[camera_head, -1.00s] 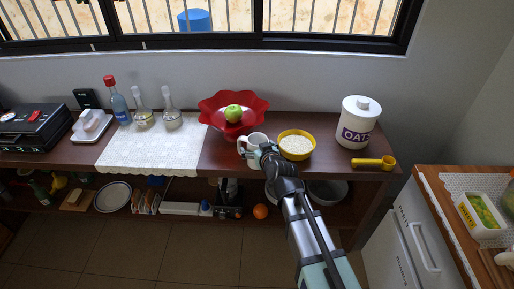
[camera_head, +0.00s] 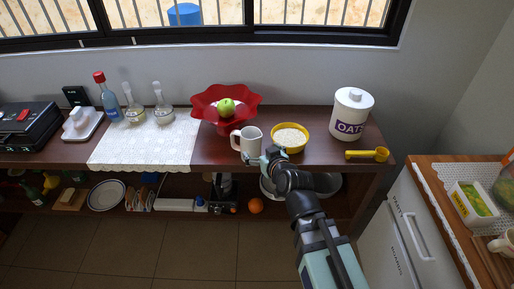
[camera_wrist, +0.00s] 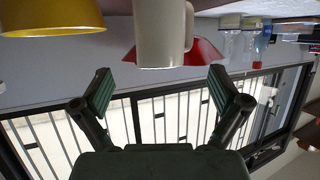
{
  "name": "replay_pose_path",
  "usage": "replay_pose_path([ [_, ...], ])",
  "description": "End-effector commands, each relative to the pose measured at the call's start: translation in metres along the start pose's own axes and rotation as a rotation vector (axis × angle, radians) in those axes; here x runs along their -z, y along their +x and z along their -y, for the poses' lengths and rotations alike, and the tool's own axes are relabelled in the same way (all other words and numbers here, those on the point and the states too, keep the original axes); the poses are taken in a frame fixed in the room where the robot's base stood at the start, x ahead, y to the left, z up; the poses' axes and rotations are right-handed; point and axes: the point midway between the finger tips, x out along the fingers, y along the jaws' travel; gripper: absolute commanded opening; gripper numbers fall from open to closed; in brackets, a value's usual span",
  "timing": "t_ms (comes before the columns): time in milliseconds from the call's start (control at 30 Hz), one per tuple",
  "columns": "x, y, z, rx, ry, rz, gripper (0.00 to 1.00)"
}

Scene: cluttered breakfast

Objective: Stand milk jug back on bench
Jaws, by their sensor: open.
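The white milk jug (camera_head: 251,143) stands upright on the dark bench, near its front edge, with its handle toward the left. It sits between the red bowl and the yellow bowl. My gripper (camera_head: 268,156) is open and empty just in front of and to the right of the jug. In the upside-down wrist view the jug (camera_wrist: 161,35) lies beyond my open fingers (camera_wrist: 161,86), centred between them, with a gap visible. The jug's bottom is cut off by the frame edge there.
A yellow bowl of oats (camera_head: 291,138) is close on the jug's right. A red wavy bowl (camera_head: 203,101) with a green apple (camera_head: 226,107) stands behind. An oats canister (camera_head: 351,114) and yellow scoop (camera_head: 368,155) are farther right. A white lace mat (camera_head: 140,153) lies left.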

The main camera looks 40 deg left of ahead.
Motion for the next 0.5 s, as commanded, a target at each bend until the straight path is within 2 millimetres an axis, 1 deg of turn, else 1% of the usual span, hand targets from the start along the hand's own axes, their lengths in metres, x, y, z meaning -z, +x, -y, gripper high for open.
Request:
replay_pose_path([
  [33,-0.001,-0.006,0.000,0.000,0.000,0.000,0.98],
  [100,0.000,-0.009,0.000,0.000,0.000,0.000,0.98],
  [233,-0.002,-0.011,-0.001,-0.001,0.001,0.004,0.98],
  [300,-0.009,-0.010,-0.006,-0.007,0.006,0.019,0.98],
  [367,-0.023,-0.009,-0.015,-0.016,0.015,0.046,0.98],
  [467,-0.062,-0.007,-0.038,-0.042,0.044,0.127,0.98],
  [500,-0.084,-0.007,-0.050,-0.055,0.061,0.171,0.98],
])
